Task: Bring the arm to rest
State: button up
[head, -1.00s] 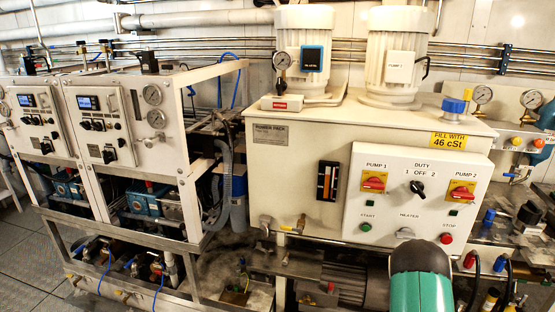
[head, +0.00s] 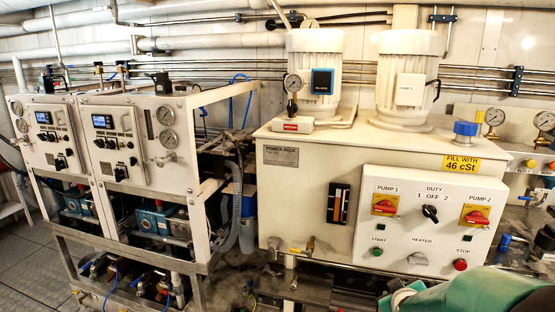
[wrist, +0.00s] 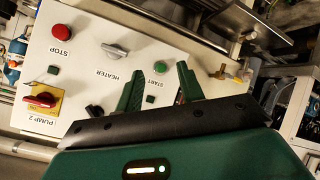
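My arm (head: 465,298) shows as a green link at the lower right of the head view, in front of the lower edge of the pump control panel (head: 375,225). My gripper (wrist: 157,80) is in the wrist view, with its two green fingers apart and nothing between them. The panel appears upside down behind the fingers, with the red stop button (wrist: 62,31), the grey heater switch (wrist: 115,50) and the green start button (wrist: 159,68). The fingers appear apart from the panel, but the exact distance is hard to tell. The gripper cannot be made out in the head view.
The cream power pack (head: 290,185) carries two white pump motors (head: 408,80). White instrument cabinets (head: 125,150) on a metal frame stand at left. Pipes and gauges (head: 543,121) are at right. Bare floor (head: 25,270) shows at lower left.

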jog(key=s+a+r+m+g+y, duration=0.1)
jog(key=s+a+r, duration=0.3)
jog(key=s, duration=0.4)
jog(key=s+a+r+m+g+y, duration=0.1)
jog(key=s+a+r, duration=0.3)
jog(key=s, duration=0.4)
jog(key=s+a+r+m+g+y, duration=0.1)
jog(key=s+a+r+m+g, duration=0.1)
jog(key=s+a, duration=0.4)
jog(key=shift+s+a+r+g, duration=0.2)
jog(key=shift+s+r+g, duration=0.4)
jog(key=shift+s+r, duration=0.45)
